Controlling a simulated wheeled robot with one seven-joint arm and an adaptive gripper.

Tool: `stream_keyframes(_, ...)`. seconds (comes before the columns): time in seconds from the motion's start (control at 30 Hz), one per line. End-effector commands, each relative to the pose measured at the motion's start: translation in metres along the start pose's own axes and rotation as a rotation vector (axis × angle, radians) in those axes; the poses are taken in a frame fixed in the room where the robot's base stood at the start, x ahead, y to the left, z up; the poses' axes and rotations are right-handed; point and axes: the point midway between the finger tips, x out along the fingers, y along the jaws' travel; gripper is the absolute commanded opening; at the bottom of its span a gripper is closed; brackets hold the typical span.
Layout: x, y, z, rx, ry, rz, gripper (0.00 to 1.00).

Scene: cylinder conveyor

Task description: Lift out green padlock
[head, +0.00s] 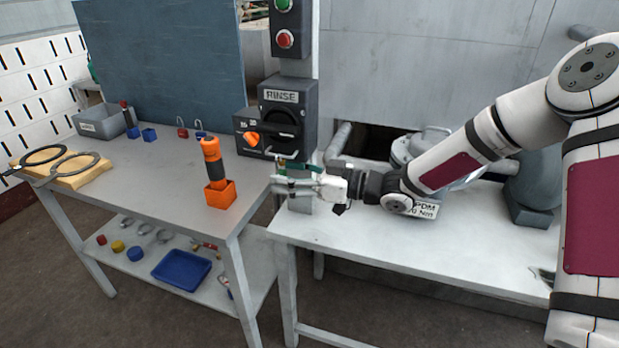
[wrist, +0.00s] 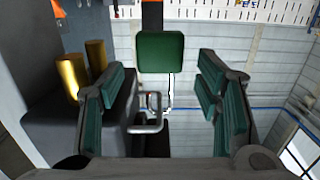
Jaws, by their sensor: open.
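The green padlock (wrist: 160,52) shows in the wrist view as a dark green block, centred a little ahead of the space between my fingers. A thin pale shackle-like loop (wrist: 171,92) extends below it, near a grey bent bar (wrist: 146,128). My gripper (wrist: 163,85) is open, its green-padded fingers apart on the left and right, with no visible contact on the padlock. In the head view my gripper (head: 293,182) is level in front of the grey RINSE box (head: 287,112). Dark green shows at the fingers there, but I cannot tell padlock from pads.
An orange holder (head: 220,194) with an upright orange-and-black tool (head: 211,158) stands left of my gripper. Red (head: 182,133) and blue (head: 200,136) padlocks lie farther back. Two gold cylinders (wrist: 71,76) stand close to my left finger in the wrist view.

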Motion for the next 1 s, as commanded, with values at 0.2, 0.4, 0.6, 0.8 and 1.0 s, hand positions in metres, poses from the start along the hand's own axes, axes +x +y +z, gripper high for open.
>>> stream_keyframes(0.2, 0.020, 0.000, 0.000, 0.000, 0.000, 0.000, 0.58)
stream_keyframes(0.4, 0.024, 0.000, 0.000, 0.000, -0.001, 0.001, 0.58)
stream_keyframes(0.6, 0.024, 0.000, 0.000, 0.000, -0.001, 0.000, 0.49)
stream_keyframes(0.8, 0.023, 0.000, 0.000, 0.000, -0.001, 0.000, 0.04)
stream_keyframes(1.0, 0.023, 0.000, 0.000, 0.000, -0.001, 0.000, 0.02)
